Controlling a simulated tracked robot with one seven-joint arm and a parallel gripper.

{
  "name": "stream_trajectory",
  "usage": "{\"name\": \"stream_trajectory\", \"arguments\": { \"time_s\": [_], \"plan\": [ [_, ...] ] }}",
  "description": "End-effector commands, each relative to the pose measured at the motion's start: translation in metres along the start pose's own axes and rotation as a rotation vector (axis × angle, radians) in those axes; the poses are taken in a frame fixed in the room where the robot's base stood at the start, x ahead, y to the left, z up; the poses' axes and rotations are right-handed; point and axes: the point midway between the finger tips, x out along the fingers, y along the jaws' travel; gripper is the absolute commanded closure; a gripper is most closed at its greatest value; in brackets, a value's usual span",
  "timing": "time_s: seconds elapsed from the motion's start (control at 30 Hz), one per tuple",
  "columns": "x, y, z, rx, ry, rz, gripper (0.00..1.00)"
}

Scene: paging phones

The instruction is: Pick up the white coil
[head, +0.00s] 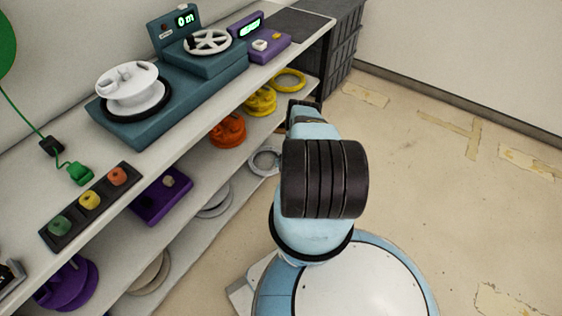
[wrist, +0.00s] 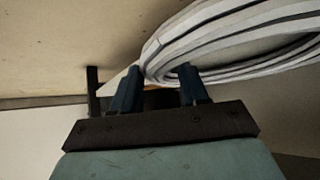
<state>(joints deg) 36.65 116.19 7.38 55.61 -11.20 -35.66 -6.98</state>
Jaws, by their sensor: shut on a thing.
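The white coil (wrist: 215,38) is a bundle of flat, pale loops that fills the upper right of the wrist view. My gripper (wrist: 161,88) has its two blue fingers on either side of the coil's near edge and is shut on it. The coil extends up and to the right from the fingers. In the head view my arm hides the fingertips. A pale ring-shaped coil (head: 264,161) shows beside my arm at the shelf edge; I cannot tell for sure whether it is the same one.
A white shelf unit (head: 222,105) stands at the left, with orange (head: 228,131), yellow (head: 260,101) and purple (head: 68,284) spools or coils on lower levels. A teal winder with a white reel (head: 130,86) stands on top. The floor (head: 440,210) at the right is clear.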

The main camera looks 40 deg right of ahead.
Motion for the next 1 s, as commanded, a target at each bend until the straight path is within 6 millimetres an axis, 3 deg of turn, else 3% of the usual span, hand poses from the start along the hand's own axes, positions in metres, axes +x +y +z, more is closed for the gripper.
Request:
{"name": "stream_trajectory", "arguments": {
  "time_s": [0.33, 0.67, 1.0],
  "plan": [
    [-0.001, -0.003, 0.003, -0.004, -0.005, -0.003, 0.26],
    [-0.002, -0.003, 0.0, -0.004, -0.001, -0.004, 0.26],
    [-0.035, -0.003, 0.0, -0.004, -0.003, -0.004, 0.26]
  ]
}}
